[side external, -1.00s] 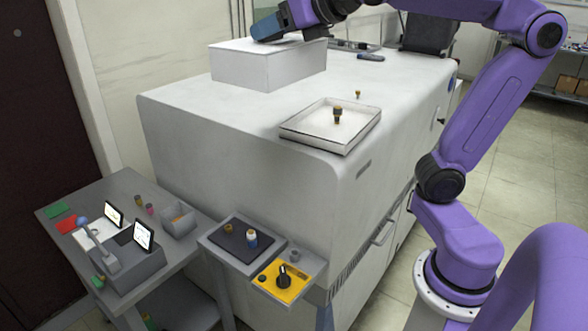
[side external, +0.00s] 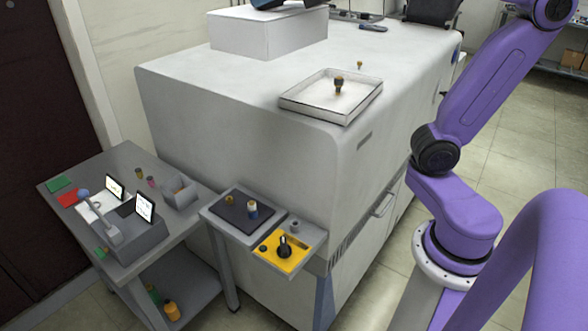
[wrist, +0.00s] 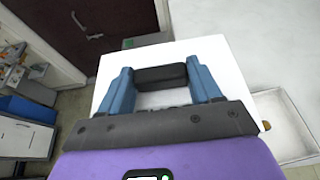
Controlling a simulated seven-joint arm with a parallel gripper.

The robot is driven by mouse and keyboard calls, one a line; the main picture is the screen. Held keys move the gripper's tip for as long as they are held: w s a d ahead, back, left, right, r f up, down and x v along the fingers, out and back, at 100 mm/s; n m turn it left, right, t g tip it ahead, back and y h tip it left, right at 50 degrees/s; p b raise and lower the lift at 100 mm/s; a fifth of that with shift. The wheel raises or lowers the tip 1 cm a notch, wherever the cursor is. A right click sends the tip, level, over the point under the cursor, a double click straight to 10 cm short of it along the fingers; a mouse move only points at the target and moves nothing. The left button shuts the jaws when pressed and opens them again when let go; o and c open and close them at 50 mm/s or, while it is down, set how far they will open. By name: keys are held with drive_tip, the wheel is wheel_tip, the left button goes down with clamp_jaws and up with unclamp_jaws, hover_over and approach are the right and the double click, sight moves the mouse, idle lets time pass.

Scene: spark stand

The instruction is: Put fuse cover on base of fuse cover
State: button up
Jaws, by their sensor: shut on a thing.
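My gripper (wrist: 160,67) has two blue fingers in the wrist view, shut on a dark block (wrist: 162,77) between them. The block may be the fuse cover; the picture is too coarse to be sure. My gripper is over a plain white box (wrist: 215,60). In the side view my gripper (side external: 268,4) is cut by the top edge, at or just above the top of the same white box (side external: 268,33). Whether the block touches the box is unclear. I cannot clearly identify the base of the fuse cover.
The box stands on a large light-grey machine (side external: 210,80). A shallow white tray (side external: 300,107) with a brass-and-dark knob (side external: 338,86) lies right of it. A side stand holds a black mat (side external: 236,210) and a yellow panel (side external: 270,258). A grey table (side external: 130,155) carries small items.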

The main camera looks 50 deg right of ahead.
sight(276, 8)
drive_tip(key=shift+r, duration=0.1)
wheel_tip(276, 8, up, 5)
drive_tip(key=shift+a+r, duration=0.1)
drive_tip(key=w+a, duration=0.3)
drive_tip(key=a, duration=0.8)
drive_tip(key=shift+a+f, duration=0.3)
drive_tip(key=shift+f, duration=0.05)
wheel_tip(276, 8, down, 50)
drive_tip(key=shift+d+f, duration=0.1)
idle(0.5)
drive_tip(key=shift+f, duration=0.65)
idle(0.5)
drive_tip(key=o, duration=1.3)
drive_tip(key=shift+s, duration=0.15)
